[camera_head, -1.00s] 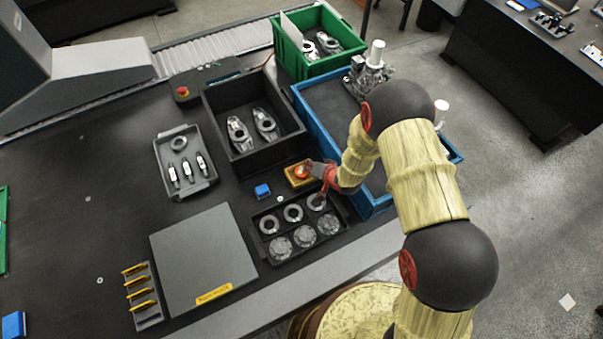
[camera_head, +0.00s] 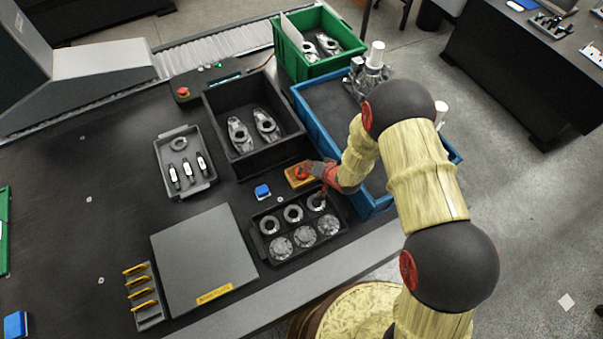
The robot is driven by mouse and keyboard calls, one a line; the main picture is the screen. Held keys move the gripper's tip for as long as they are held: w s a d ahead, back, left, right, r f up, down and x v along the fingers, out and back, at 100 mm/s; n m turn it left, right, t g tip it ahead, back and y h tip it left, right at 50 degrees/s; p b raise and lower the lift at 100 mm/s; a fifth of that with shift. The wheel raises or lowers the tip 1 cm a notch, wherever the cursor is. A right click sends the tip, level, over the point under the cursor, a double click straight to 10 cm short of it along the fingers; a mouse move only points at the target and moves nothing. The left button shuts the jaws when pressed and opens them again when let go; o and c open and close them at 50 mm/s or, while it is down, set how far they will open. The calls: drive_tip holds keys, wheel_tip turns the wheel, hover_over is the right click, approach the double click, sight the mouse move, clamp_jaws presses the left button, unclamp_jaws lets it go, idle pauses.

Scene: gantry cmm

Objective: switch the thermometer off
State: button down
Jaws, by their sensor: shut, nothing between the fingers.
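A small yellow-orange box (camera_head: 293,179) with a round red-orange top (camera_head: 301,173) sits on the dark table, just behind the tray of round parts. No readout can be made out, so I cannot tell for sure that it is the thermometer. My gripper (camera_head: 311,169) is shut and empty, at the right side of this box, with its tip close to the round top. I cannot tell whether it touches. My gripper hides part of the box's right side. A small blue block (camera_head: 262,191) lies to the left of the box.
A black tray of round metal parts (camera_head: 262,247) stands in front of the box. A black bin (camera_head: 213,112) stands behind it, and a blue crate (camera_head: 312,124) to the right. A grey plate (camera_head: 195,255) lies at front left. Open table lies further left.

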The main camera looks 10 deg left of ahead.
wheel_tip(320, 180, up, 6)
drive_tip(key=p, duration=0.4)
idle(0.4)
idle(0.4)
